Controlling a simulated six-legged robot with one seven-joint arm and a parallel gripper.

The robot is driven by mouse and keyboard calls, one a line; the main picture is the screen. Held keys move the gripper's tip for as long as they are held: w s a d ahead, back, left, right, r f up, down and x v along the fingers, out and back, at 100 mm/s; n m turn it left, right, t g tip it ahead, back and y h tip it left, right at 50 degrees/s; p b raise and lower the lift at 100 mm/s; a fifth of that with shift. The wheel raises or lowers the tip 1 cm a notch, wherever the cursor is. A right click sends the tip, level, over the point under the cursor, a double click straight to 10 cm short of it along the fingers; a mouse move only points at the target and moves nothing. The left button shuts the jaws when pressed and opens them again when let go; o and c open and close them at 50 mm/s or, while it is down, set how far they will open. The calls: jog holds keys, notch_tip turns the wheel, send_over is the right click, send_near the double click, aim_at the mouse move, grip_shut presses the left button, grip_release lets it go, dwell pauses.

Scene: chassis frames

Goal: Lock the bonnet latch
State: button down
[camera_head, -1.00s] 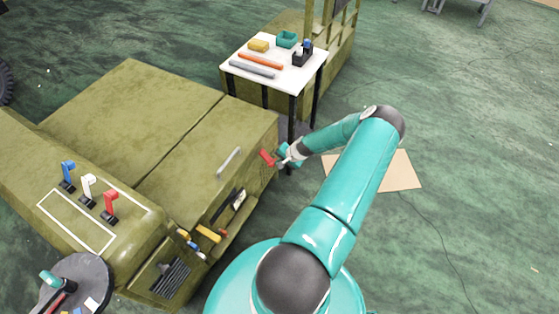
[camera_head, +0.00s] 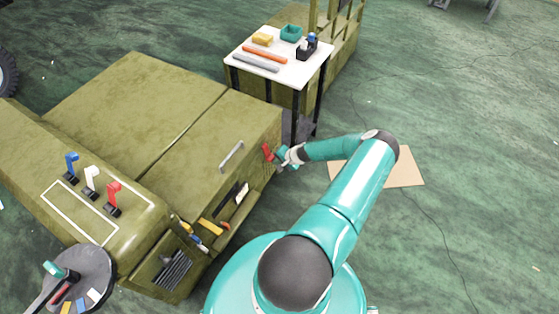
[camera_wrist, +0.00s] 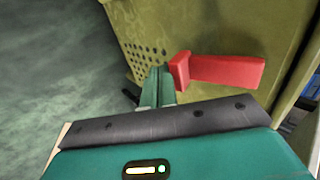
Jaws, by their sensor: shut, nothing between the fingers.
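The bonnet latch is a red handle (camera_head: 267,152) on the side of the olive vehicle body (camera_head: 190,128), near its far corner. In the wrist view the red latch (camera_wrist: 222,69) sticks out sideways, with its thicker block end at the left. My gripper (camera_head: 279,157) is right beside the latch. In the wrist view the fingers of my gripper (camera_wrist: 160,74) are shut together and empty, just left of the block end. I cannot tell whether they touch it. The bonnet panel (camera_head: 210,135) lies flat.
A white table (camera_head: 290,72) with small parts stands beyond the vehicle. A grey handle (camera_head: 231,156) and an open side tray (camera_head: 233,210) are on the same vehicle side. Blue, white and red levers (camera_head: 92,178) stand on top. The green floor at right is mostly clear.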

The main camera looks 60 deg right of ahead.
jog(key=shift+w+f, duration=0.4)
jog(key=shift+w, duration=0.15)
dwell(1.7)
